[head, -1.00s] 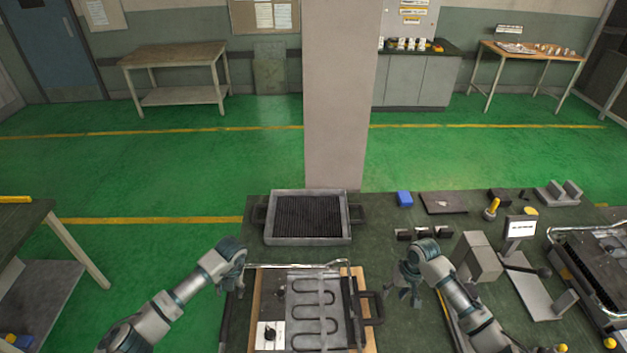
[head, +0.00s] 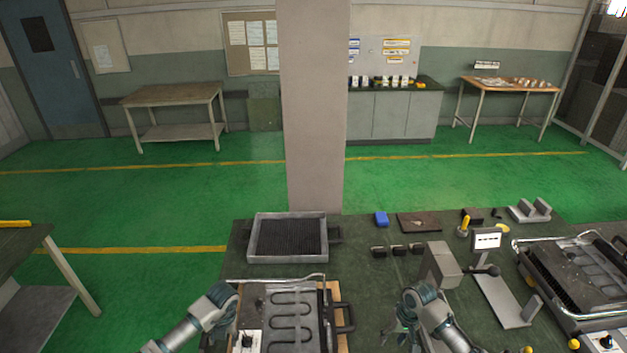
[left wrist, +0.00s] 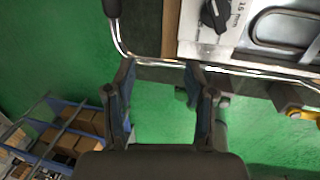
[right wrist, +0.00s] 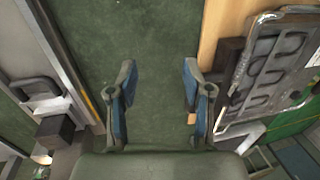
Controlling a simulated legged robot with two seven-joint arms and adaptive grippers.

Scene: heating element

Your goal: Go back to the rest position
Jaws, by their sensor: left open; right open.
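My left gripper (left wrist: 160,76) is open and empty in the left wrist view, over green floor beside the metal rail of the heating unit (left wrist: 205,48). In the head view the left arm's wrist (head: 222,298) is at the unit's left side, its fingers hard to make out. My right gripper (head: 406,333) is to the right of the unit, over the dark bench top. The right wrist view shows this gripper (right wrist: 159,74) open with nothing between its fingers. The dark looped heating element (head: 292,318) lies on the unit's plate, apart from both grippers.
A grill tray (head: 287,257) stands behind the unit. A grey block (head: 441,264), a small sign (head: 487,240) and a second heating unit (head: 575,270) occupy the bench's right side. A pillar (head: 314,120) rises behind the bench.

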